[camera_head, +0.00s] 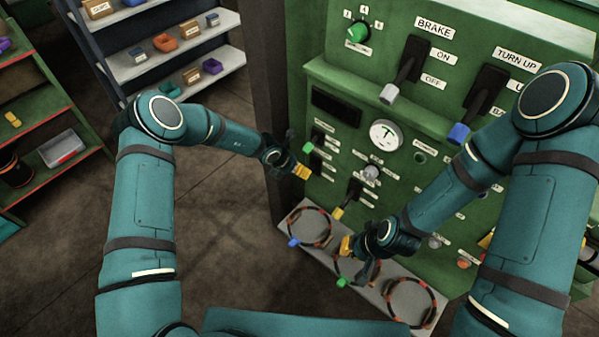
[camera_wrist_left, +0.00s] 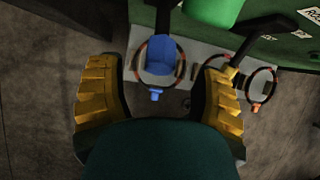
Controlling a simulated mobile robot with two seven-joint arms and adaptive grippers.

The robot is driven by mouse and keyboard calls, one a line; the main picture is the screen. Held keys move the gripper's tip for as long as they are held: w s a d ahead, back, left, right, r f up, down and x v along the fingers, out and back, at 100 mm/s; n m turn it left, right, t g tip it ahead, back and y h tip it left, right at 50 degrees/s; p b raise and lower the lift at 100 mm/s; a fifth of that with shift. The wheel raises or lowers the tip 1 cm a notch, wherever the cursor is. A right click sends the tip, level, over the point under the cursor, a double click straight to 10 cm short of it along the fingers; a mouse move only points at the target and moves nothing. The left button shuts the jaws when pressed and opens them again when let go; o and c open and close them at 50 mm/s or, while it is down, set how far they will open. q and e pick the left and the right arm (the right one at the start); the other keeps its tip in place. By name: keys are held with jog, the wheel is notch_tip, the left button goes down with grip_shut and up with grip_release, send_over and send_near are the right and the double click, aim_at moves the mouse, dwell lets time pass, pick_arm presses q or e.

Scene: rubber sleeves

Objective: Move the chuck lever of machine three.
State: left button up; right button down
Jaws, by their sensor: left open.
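A green panel (camera_head: 440,110) carries several levers, with labels too small to read for the chuck lever of machine three. My left gripper (camera_head: 297,160) is open at the panel's left edge, beside a lever with a green tip (camera_head: 308,148). In the left wrist view, a blue handle (camera_wrist_left: 160,58) shows beyond and between the spread yellow fingers, apart from them. A green handle (camera_wrist_left: 210,10) is at the top. A lever with a yellow tip (camera_head: 338,213) stands right of my left gripper. My right gripper (camera_head: 354,257) looks open, low in front of the panel, with nothing visible in it.
A grey ledge (camera_head: 380,290) below the panel holds striped rings (camera_head: 310,228), one with a blue tag. Larger BRAKE (camera_head: 390,92) and TURN UP (camera_head: 460,132) levers are higher up. Shelves (camera_head: 165,70) stand at the back left. The floor on the left is clear.

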pick_arm(q)
jog(key=v, duration=0.7)
dwell(0.3)
